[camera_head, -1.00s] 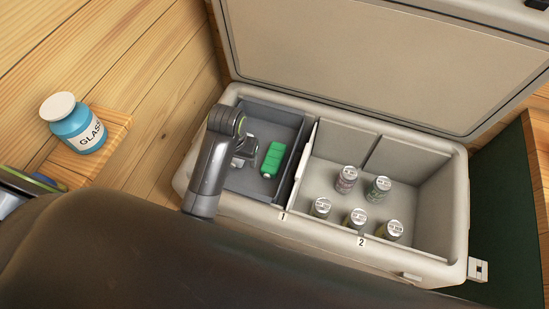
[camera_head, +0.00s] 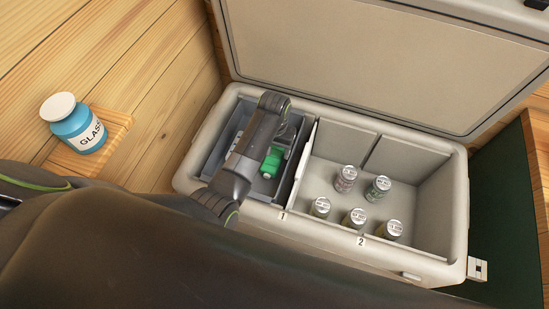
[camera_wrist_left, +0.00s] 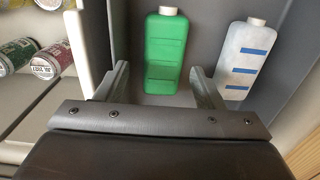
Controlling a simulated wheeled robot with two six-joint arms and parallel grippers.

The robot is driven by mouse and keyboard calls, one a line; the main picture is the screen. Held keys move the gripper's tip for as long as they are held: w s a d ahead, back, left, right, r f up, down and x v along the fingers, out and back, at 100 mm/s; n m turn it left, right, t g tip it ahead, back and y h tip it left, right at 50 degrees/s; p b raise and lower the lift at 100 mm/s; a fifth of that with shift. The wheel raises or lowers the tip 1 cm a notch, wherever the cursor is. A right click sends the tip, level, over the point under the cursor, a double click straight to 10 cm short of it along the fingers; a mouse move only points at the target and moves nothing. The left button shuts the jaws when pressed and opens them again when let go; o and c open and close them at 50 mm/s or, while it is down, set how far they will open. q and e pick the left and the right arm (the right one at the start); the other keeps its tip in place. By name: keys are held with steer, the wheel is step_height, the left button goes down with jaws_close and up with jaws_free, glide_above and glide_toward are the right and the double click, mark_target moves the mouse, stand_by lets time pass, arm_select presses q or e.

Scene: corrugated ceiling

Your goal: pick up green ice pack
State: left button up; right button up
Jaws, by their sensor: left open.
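The green ice pack (camera_head: 271,162) is a flat bottle with a white cap, in the dark grey tray (camera_head: 214,158) on the cooler's left side. In the left wrist view the green ice pack (camera_wrist_left: 166,52) lies just beyond my finger ends, its cap pointing away. My left gripper (camera_head: 282,148) is over the tray and partly covers the pack in the head view. In the wrist view my left gripper (camera_wrist_left: 158,74) is open and empty, with its fingers to either side of the pack's near end. My right gripper is not in view.
A white pack with blue stripes (camera_wrist_left: 243,60) lies right of the green one. A divider (camera_head: 301,160) separates the tray from the bay holding several cans (camera_head: 354,217). The cooler's lid (camera_head: 370,60) stands open behind. A blue glass jar (camera_head: 77,125) stands at the left.

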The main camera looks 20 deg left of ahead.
mark_target(273, 159)
arm_select(q)
steer(key=shift+a+f, duration=0.15)
steer(key=shift+f, duration=1.6)
steer(key=shift+a+f, duration=0.1)
steer(key=shift+f, duration=1.65)
